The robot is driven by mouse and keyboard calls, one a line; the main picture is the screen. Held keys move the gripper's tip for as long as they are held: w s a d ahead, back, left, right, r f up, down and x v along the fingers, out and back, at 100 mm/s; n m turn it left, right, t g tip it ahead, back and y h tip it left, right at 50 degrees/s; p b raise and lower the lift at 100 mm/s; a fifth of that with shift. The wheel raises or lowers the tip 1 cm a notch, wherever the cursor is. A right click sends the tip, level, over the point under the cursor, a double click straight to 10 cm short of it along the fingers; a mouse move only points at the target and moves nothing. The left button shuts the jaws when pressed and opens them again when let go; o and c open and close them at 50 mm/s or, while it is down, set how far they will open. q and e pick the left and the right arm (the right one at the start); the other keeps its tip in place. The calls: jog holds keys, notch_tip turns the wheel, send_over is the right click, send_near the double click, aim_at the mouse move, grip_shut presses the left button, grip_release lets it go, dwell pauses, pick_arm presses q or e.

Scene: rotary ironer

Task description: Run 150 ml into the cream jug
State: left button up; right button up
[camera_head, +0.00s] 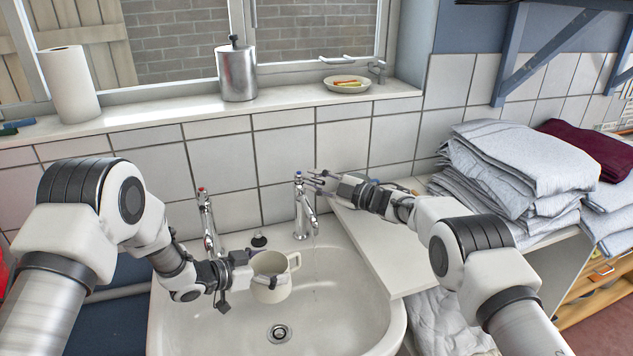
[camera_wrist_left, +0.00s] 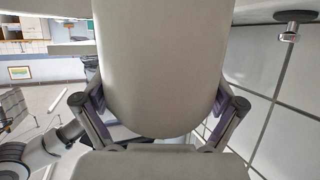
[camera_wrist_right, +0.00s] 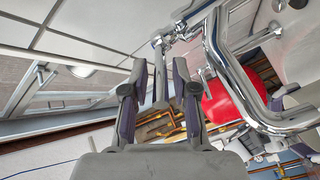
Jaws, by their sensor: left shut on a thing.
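The cream jug (camera_head: 270,282) is upright over the basin; its handle points right. My left gripper (camera_head: 251,272) is shut on its side, and the jug fills much of the left wrist view (camera_wrist_left: 165,70). Contact is unclear. The jug's content cannot be read.
A second tap (camera_head: 208,225) with a red mark stands at left. The white basin (camera_head: 345,310) has a drain (camera_head: 279,333) below the jug. A white board (camera_head: 385,250) and stacked folded linen (camera_head: 515,165) lie to the right. A metal canister (camera_head: 237,72) stands on the sill.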

jog(key=v, duration=1.2)
grip_shut()
jog(key=n+t+h, duration=0.4)
jog(key=n+t, duration=0.1)
send_near(308, 214)
notch_tip(308, 214, up, 4)
jog(key=x, duration=1)
jog(key=shift+f, duration=0.2)
jog(key=shift+w+d+r, duration=0.2)
jog(key=shift+w+d, duration=0.45)
jog(key=shift+w, duration=0.25)
jog(key=shift+w+d+r, duration=0.2)
jog(key=shift+w+d, duration=0.4)
jog(key=shift+w, duration=0.25)
